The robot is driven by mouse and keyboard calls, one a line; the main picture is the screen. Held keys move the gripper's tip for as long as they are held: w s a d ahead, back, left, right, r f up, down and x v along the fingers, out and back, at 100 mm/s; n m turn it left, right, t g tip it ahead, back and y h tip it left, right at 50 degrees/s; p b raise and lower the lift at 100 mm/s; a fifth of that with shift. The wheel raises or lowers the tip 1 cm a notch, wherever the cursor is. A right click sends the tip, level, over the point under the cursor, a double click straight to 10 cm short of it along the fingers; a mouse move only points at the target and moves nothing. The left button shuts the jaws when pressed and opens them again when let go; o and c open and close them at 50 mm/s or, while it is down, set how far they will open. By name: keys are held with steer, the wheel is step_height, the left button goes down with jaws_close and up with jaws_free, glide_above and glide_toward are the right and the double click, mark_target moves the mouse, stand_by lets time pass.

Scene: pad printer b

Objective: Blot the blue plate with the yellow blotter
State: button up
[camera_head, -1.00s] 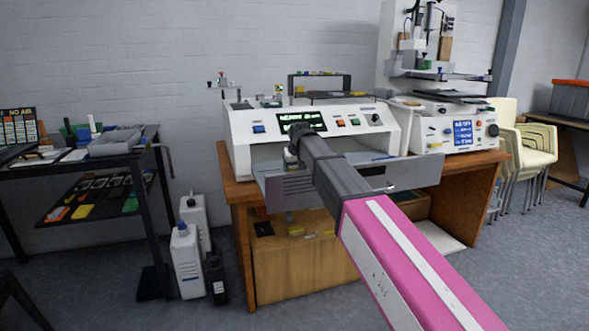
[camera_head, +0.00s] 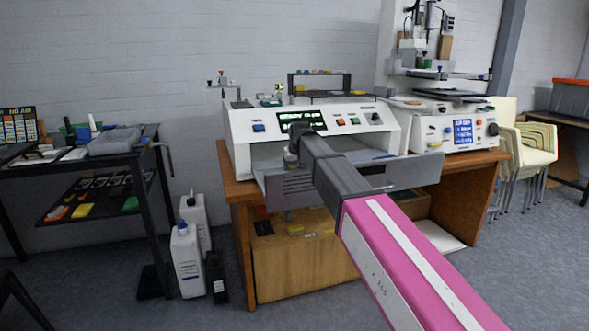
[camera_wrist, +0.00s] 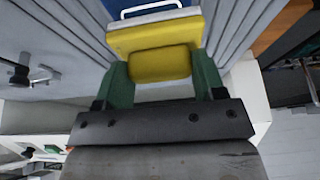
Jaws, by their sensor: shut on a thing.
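The yellow blotter (camera_wrist: 155,68) is held between the green fingers of my gripper (camera_wrist: 162,78) in the wrist view. My gripper is shut on it. A blue surface (camera_wrist: 148,6), which looks like the blue plate, shows at the top edge of the wrist view, just past the blotter, with a white bar across it. I cannot tell whether the blotter touches it. In the head view my gripper (camera_head: 292,158) is at the front opening of the white printer (camera_head: 240,130), partly hidden by my arm; the blotter and plate are not clear there.
The printer stands on a wooden bench (camera_head: 240,190) with a grey metal tray (camera_head: 415,172) along its front. A second machine (camera_head: 440,130) stands to the right. A dark cart (camera_head: 140,190) is at the left, with white bottles (camera_head: 187,260) on the floor between.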

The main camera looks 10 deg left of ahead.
steer(key=shift+r, duration=2.95)
